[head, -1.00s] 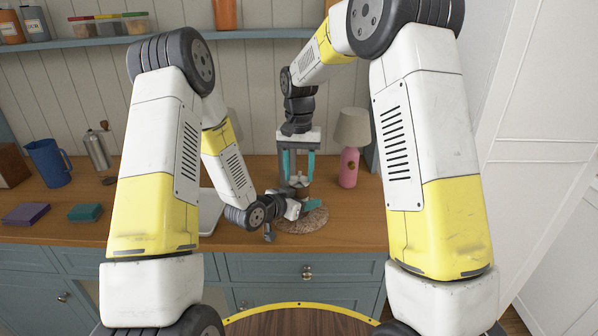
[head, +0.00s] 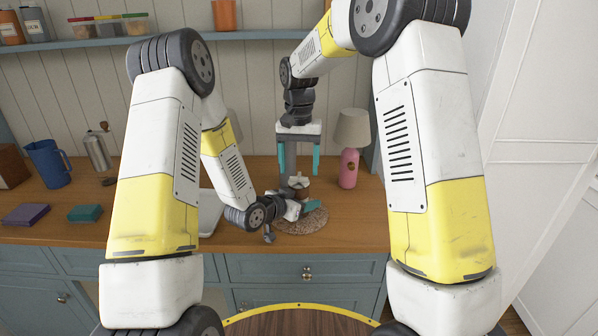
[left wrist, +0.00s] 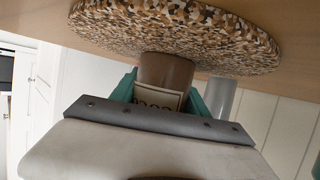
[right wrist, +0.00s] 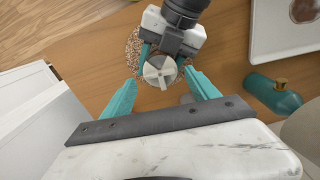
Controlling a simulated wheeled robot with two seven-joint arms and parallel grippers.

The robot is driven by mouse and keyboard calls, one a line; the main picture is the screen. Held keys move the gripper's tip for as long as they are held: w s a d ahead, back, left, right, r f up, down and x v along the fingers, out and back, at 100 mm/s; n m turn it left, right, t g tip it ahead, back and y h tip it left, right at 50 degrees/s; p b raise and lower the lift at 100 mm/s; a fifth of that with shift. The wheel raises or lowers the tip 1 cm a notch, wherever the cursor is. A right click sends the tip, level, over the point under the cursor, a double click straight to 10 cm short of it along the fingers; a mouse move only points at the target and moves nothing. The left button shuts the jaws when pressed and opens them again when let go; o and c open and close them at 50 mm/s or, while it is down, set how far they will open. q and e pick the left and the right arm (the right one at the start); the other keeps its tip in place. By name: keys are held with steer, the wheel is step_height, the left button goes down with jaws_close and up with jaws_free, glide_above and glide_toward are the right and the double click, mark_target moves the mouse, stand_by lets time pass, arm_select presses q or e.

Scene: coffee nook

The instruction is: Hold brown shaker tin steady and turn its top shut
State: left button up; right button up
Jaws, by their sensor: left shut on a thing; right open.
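The brown shaker tin (left wrist: 165,72), with a pale label, stands upright over a round speckled mat (left wrist: 225,40). My left gripper (head: 303,207) is shut around the tin's body, its teal fingers on either side. The tin's pale grey top, with a raised bar across it, shows in the right wrist view (right wrist: 160,71). My right gripper (head: 299,172) is open above the top, fingers pointing down and spread wide, touching nothing that I can see. In the head view the tin is mostly hidden by the left gripper.
A grey cylinder (left wrist: 222,97) stands behind the tin.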

mark_target(299, 177)
step_height(299, 177, up, 10)
stand_by(0.3)
steer(key=shift+f, duration=0.1)
arm_select(q)
steer(key=o, duration=1.6)
